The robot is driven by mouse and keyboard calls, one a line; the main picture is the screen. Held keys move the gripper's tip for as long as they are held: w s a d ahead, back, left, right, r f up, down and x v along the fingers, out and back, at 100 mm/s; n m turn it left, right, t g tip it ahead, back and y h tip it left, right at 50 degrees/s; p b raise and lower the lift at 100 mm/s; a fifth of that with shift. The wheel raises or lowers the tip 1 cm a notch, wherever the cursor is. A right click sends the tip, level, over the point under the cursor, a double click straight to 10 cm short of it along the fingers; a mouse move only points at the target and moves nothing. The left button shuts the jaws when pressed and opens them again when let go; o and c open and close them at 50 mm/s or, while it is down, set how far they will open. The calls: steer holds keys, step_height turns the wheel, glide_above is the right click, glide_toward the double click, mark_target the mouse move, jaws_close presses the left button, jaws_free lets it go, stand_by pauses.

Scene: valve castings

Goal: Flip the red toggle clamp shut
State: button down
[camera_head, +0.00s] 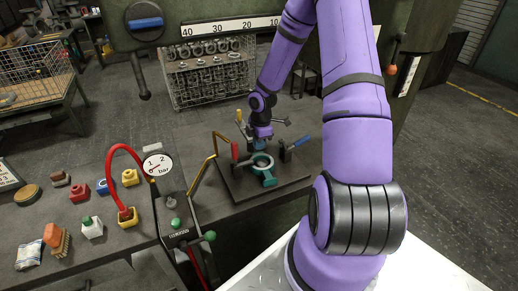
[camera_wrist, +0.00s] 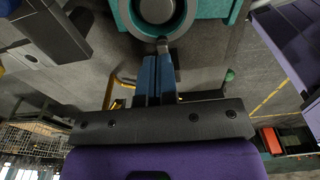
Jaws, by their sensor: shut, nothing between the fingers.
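The red toggle clamp (camera_head: 235,151) stands at the left of a dark fixture plate (camera_head: 288,189) in the head view, its red handle pointing up. I cannot make it out in the wrist view. A teal valve casting (camera_head: 268,178) with a round opening sits on the plate, right of the red handle. It also shows at the top of the wrist view (camera_wrist: 205,9). My gripper (camera_head: 260,146) is above and behind the casting, right of the red handle and apart from it. Its blue fingers (camera_wrist: 156,65) are shut and empty, close to the casting's ring.
A blue-handled clamp (camera_head: 297,143) stands at the plate's right. A bent yellow bar (camera_head: 215,145) rises at its left. A gauge (camera_head: 158,164) with a red hose (camera_head: 118,150) stands farther left. A wire basket of castings (camera_head: 208,80) is behind.

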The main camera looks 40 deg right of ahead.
steer(key=s+d+r, duration=0.1)
steer(key=d+r, duration=0.4)
steer(key=shift+s+d+r, duration=0.3)
steer(key=shift+r, duration=0.05)
stand_by(0.5)
